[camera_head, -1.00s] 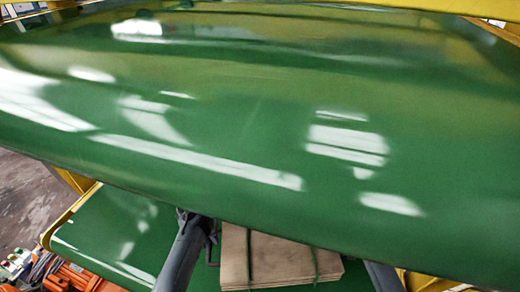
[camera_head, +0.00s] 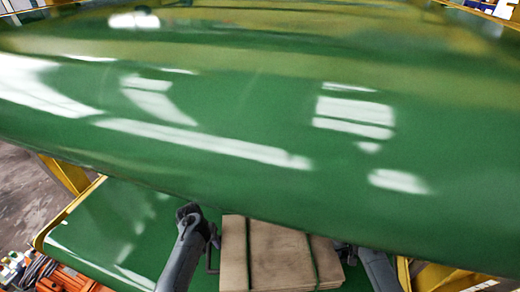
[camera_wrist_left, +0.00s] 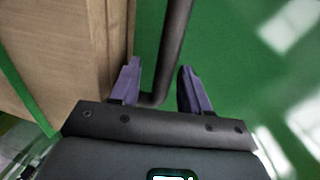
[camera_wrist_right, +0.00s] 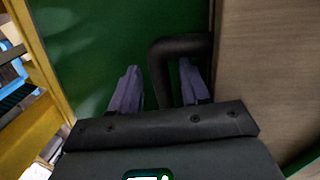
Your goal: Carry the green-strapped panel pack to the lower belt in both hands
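The panel pack (camera_head: 280,255), a stack of brown boards with green straps, lies at the bottom of the head view, low between my arms and against the lower belt (camera_head: 110,230). Whether it rests on the belt is unclear. My left gripper (camera_wrist_left: 160,85) has its purple fingers apart on either side of a dark handle bar (camera_wrist_left: 172,50) beside the pack (camera_wrist_left: 60,45). My right gripper (camera_wrist_right: 160,88) also has its fingers apart, with the bent dark handle (camera_wrist_right: 180,45) between them beside the pack (camera_wrist_right: 265,80). Neither gripper looks clamped.
A wide green upper belt (camera_head: 200,110) fills most of the head view above the pack. Yellow frame parts (camera_head: 65,175) stand at the left, and a yellow post (camera_wrist_right: 45,85) is close to my right gripper. Orange equipment (camera_head: 75,278) sits at lower left.

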